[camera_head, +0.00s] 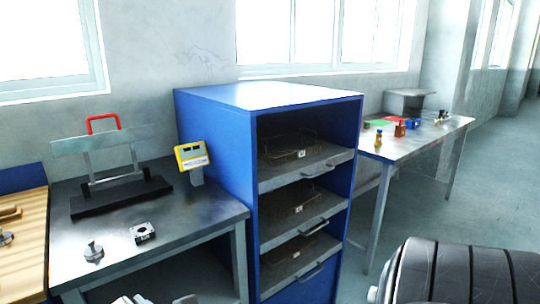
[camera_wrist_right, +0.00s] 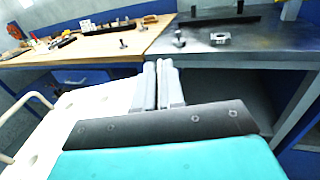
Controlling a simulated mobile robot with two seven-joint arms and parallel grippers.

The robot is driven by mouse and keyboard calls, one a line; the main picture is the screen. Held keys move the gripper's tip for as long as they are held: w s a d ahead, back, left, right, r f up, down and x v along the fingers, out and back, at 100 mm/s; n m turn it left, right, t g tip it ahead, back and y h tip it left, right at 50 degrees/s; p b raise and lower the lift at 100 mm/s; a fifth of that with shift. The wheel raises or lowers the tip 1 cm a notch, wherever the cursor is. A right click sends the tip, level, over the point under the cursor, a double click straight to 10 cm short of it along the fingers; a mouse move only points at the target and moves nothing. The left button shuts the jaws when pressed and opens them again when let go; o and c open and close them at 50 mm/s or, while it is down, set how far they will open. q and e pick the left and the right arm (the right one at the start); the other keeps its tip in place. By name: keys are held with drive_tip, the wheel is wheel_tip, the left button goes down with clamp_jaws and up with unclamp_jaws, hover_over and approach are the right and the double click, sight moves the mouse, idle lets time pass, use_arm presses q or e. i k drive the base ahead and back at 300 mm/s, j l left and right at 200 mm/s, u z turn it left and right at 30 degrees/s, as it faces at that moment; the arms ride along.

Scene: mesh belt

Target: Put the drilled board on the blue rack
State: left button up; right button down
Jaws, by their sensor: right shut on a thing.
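The blue rack (camera_head: 215,140) stands upright in the middle of the head view. Its open front shows several grey pull-out shelves (camera_head: 305,171) with handles, each carrying a low wire-edged tray. In the right wrist view, my right gripper (camera_wrist_right: 158,68) has its fingers close together, shut on the edge of a white board with round holes, the drilled board (camera_wrist_right: 85,118). The board extends to the left of the fingers; part of it is hidden behind the gripper's dark plate and teal body. The right gripper does not show clearly in the head view. My left gripper is not in view.
A steel table (camera_head: 205,215) left of the rack carries a red-handled frame (camera_head: 103,125), a yellow display (camera_head: 191,155) and small metal parts. A wooden bench (camera_head: 25,225) adjoins it. Another table (camera_head: 440,132) with small items stands right. Open floor lies beyond.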

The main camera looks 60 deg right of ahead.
sight(289, 94)
drive_tip(key=k+l, duration=0.1)
drive_tip(key=l, duration=0.25)
drive_tip(key=k+l, duration=0.1)
drive_tip(key=l, duration=0.3)
drive_tip(key=k+l, duration=0.1)
drive_tip(key=l, duration=0.25)
drive_tip(key=k+l, duration=0.15)
drive_tip(key=l, duration=0.25)
drive_tip(key=k+l, duration=0.1)
drive_tip(key=l, duration=0.25)
